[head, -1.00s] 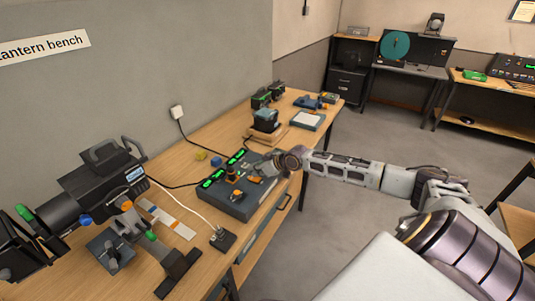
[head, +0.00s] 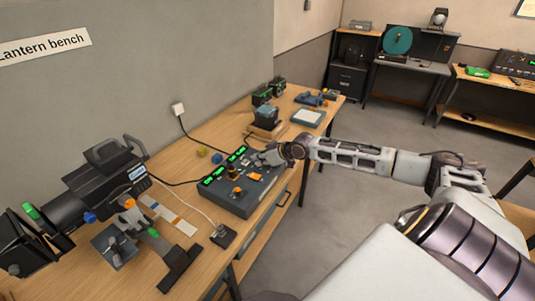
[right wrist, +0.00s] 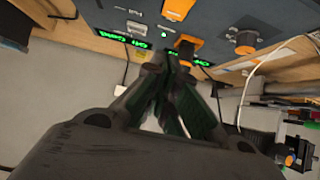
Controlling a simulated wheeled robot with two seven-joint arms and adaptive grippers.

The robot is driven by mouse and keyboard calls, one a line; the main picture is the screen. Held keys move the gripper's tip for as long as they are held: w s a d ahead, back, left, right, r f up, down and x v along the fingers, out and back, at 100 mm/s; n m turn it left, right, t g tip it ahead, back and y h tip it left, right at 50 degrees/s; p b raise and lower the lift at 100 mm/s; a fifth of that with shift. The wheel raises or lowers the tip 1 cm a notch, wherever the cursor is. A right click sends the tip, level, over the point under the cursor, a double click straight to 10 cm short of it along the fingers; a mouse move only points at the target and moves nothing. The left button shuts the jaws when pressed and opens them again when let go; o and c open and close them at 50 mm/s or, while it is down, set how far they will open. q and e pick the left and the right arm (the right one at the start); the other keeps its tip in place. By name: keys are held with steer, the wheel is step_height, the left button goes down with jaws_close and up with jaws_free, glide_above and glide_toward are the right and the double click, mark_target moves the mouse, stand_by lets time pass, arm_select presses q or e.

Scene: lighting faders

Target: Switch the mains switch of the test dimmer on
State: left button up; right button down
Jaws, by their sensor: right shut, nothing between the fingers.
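The test dimmer (head: 228,206) is a dark box on the wooden bench, with lit green displays along its back edge. Its panel carries orange round knobs (head: 237,191) and a flat orange block (head: 254,177) that looks like a rocker; I cannot read which is the mains switch or its position. In the right wrist view the orange block (right wrist: 178,9) and an orange knob (right wrist: 245,41) show near the top. My right gripper (head: 258,159) is shut and empty over the dimmer's right back part; its fingertips (right wrist: 170,60) meet in the right wrist view. Contact cannot be told.
A black lantern (head: 110,180) stands on the bench at left. A small black box with a cable (head: 223,236) sits in front of the dimmer. A device on a wooden base (head: 265,125) stands behind it. Open floor (head: 330,230) lies right of the bench.

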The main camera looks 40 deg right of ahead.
steer(key=r+v, duration=0.1)
steer(key=v, duration=0.5)
steer(key=shift+w+a, duration=0.15)
steer(key=shift+w, duration=0.15)
stand_by(0.5)
steer(key=shift+r, duration=0.2)
stand_by(0.7)
